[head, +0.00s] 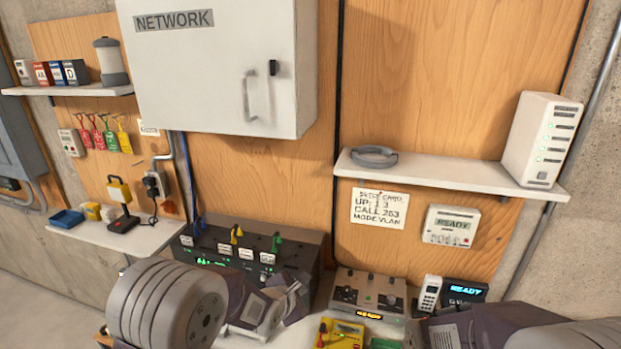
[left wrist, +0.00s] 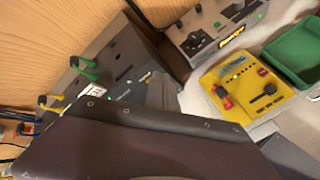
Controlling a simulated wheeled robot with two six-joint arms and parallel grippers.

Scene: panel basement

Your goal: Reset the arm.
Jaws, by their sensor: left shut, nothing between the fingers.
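My left arm comes in from the lower left in the head view. Its gripper (head: 291,297) is shut and empty, in front of the black switch box (head: 305,245). In the left wrist view a dark gripper part (left wrist: 160,95) covers much of the lower picture and hides part of that box. My right arm (head: 510,328) lies along the lower right edge of the head view. Its fingers do not show.
A grey control box (head: 368,295), a yellow device (head: 340,335) and a green tray (left wrist: 297,55) stand near the left gripper. The NETWORK cabinet (head: 205,75) and a shelf (head: 455,172) stick out above.

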